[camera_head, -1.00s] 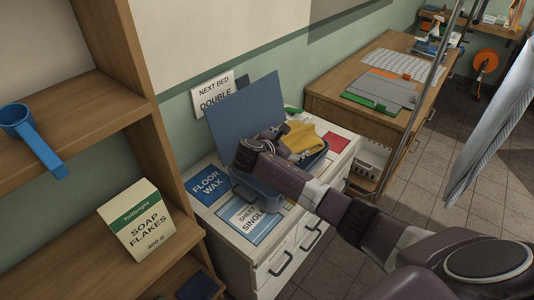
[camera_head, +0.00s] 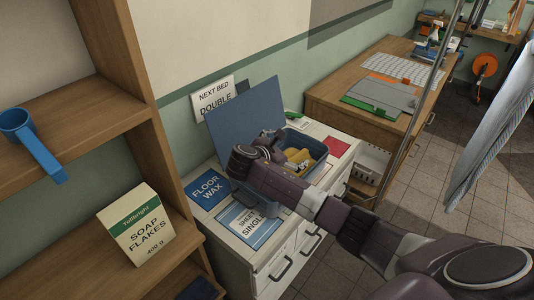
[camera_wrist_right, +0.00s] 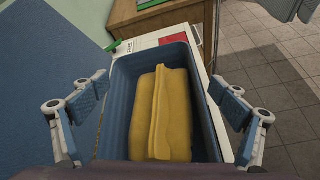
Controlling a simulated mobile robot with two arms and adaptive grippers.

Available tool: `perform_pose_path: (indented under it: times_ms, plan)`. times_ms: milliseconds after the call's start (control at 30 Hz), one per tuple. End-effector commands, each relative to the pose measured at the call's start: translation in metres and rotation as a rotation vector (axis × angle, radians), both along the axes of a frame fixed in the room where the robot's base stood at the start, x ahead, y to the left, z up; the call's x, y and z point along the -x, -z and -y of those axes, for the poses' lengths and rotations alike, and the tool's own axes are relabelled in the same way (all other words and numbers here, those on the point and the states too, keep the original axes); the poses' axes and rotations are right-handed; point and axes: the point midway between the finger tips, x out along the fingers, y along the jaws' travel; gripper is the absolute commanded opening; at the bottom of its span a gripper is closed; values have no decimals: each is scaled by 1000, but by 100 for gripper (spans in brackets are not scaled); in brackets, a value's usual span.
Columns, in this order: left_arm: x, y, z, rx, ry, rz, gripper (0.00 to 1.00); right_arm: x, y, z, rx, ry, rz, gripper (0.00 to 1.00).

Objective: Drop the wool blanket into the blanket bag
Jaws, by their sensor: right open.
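The yellow wool blanket (camera_head: 298,157) lies folded inside an open blue box-shaped container (camera_head: 312,142), seemingly the blanket bag, on the white cabinet. In the right wrist view the blanket (camera_wrist_right: 163,115) sits between the container's walls (camera_wrist_right: 122,95). My right gripper (camera_wrist_right: 160,88) is open above it, one finger to each side, apart from the blanket. In the head view the right gripper (camera_head: 272,146) and wrist hide part of the container. A blue upright panel (camera_head: 248,112) stands behind the container. My left gripper is not in view.
The white cabinet (camera_head: 290,262) also carries a blue floor wax card (camera_head: 208,188), a sheet card (camera_head: 250,226) and a red card (camera_head: 336,147). A wooden shelf with soap flakes (camera_head: 138,226) stands left. A wooden desk (camera_head: 335,87) stands behind right. Tiled floor is clear at right.

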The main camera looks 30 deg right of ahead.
Motion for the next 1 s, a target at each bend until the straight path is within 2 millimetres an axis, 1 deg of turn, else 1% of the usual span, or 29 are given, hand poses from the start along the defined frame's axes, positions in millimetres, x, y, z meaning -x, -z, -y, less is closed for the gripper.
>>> perform_pose_path:
  times_ms: [33, 200, 300, 400, 600, 1000]
  plan:
    - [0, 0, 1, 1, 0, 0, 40, 4, -5, -11, -3, -5, 3, 91]
    - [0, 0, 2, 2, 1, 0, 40, 19, -23, -39, -2, -3, 3, 91]
    - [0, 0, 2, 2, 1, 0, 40, 26, -32, -54, -2, -4, 4, 91]
    - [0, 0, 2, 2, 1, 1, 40, 32, -39, -64, 0, -2, 4, 91]
    - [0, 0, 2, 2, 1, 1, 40, 37, -45, -72, 0, 0, 3, 91]
    - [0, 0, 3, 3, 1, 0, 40, 37, -44, -73, -1, 0, 3, 91]
